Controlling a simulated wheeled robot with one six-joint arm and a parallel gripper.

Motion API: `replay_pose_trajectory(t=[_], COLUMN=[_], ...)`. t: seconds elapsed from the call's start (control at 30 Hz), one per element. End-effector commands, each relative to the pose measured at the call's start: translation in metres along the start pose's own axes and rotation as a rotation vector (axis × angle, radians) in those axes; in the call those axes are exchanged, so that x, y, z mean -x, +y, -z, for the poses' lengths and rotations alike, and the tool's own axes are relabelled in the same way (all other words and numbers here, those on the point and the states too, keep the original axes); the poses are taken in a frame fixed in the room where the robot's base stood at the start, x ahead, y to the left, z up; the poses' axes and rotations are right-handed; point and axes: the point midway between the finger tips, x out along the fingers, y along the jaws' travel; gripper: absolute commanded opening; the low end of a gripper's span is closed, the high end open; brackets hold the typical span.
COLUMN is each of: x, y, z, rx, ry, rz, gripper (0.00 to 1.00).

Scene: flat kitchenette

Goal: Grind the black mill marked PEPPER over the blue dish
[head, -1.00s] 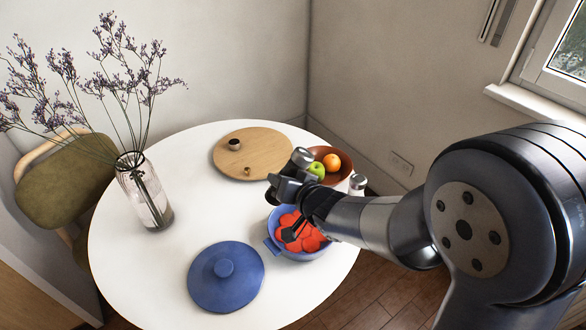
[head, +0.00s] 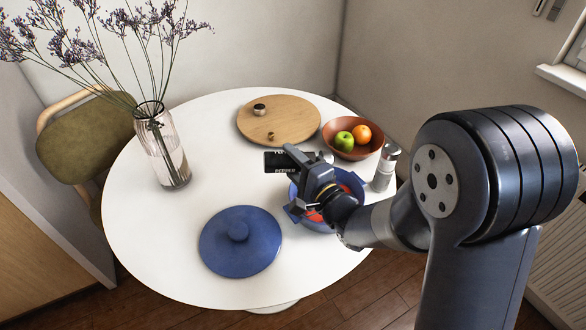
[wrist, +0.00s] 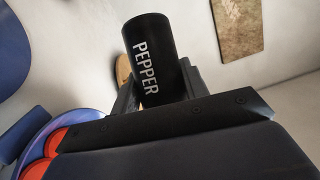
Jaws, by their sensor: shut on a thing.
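The black mill marked PEPPER (head: 277,162) lies roughly level in my gripper (head: 300,167), its black end pointing left. A silvery part (head: 326,157) shows beyond the jaws on the right. In the wrist view the black mill (wrist: 152,50) stands between the fingers with its white lettering facing the camera. My gripper is shut on it, above the table at the back-left edge of the blue dish. The blue dish (head: 357,184) stands on the table with red contents, partly hidden by my gripper and wrist. Its blue rim also shows in the wrist view (wrist: 62,122).
A second mill, silvery-white (head: 385,168), stands right of the dish. A brown bowl (head: 371,151) with fruit and a round wooden board (head: 290,112) are behind. A blue lid (head: 240,247) lies front left, a glass vase (head: 163,155) at left. The white table (head: 160,235) is clear between them.

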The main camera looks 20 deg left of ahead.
Motion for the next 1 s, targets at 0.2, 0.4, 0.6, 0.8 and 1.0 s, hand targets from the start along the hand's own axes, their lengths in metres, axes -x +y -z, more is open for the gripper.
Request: replay_pose_trajectory(t=[0.2, 0.4, 0.6, 0.8, 1.0], x=[0.002, 0.005, 0.007, 0.007, 0.007], y=[-0.007, -0.024, -0.034, -0.036, -0.036], z=[0.005, 0.010, 0.013, 0.013, 0.013], rx=[-0.208, -0.394, -0.490, -0.508, -0.506], ry=[0.000, -0.002, -0.002, -0.001, -0.001], rz=[0.121, 0.222, 0.273, 0.282, 0.281], gripper=[0.12, 0.12, 0.12, 0.12, 0.12])
